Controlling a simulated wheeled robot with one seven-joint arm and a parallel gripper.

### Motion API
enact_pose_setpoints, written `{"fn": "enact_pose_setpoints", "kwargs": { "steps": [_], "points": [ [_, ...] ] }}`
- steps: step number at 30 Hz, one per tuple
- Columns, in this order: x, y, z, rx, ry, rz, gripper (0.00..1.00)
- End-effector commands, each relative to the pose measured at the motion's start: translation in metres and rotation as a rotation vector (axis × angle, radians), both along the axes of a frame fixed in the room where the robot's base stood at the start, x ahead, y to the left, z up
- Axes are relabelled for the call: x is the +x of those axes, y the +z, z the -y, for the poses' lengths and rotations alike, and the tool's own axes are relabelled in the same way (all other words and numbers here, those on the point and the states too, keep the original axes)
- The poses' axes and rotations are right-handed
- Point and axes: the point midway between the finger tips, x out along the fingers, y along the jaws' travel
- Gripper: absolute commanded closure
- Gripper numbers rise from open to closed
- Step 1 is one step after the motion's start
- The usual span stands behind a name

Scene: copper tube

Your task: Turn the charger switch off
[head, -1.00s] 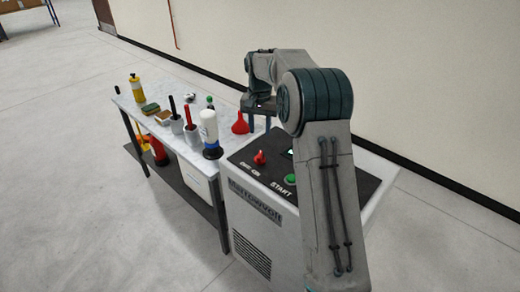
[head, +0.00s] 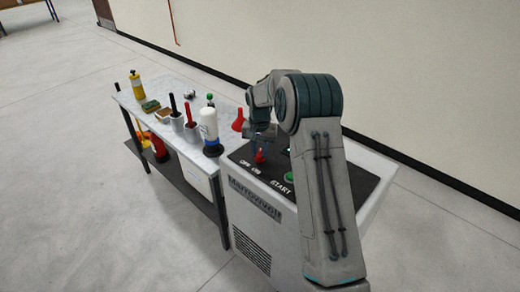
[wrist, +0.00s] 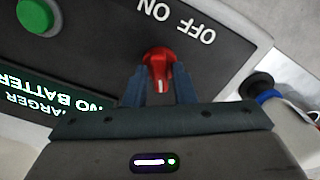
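The red charger switch (wrist: 158,62) is a knob on the dark top panel of the charger cabinet (head: 262,215). It also shows in the head view (head: 260,157), just below my gripper. In the wrist view the OFF and ON labels appear upside down beyond the knob, and a pale mark shows on its near side. My gripper (wrist: 160,75) is over the panel with its two fingers apart, one on each side of the knob. Whether the fingers touch the knob I cannot tell. In the head view my gripper (head: 262,145) is partly hidden by my arm.
A green START button (head: 290,177) and a lit display (wrist: 38,95) are on the same panel. A table (head: 160,88) beside the cabinet holds a white bottle (head: 209,125), a red funnel (head: 238,122) and several other items. A wall stands behind.

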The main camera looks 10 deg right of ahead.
Motion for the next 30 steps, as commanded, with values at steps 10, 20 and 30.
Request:
{"fn": "enact_pose_setpoints", "kwargs": {
  "steps": [10, 20, 30],
  "points": [
    [0.0002, 0.0003, 0.0, 0.0, 0.008, 0.001, 1.0],
    [0.0005, -0.0003, 0.0, 0.0, 0.145, 0.002, 1.0],
    [0.0005, 0.0, 0.0004, -0.001, 0.45, 0.002, 1.0]
  ]
}}
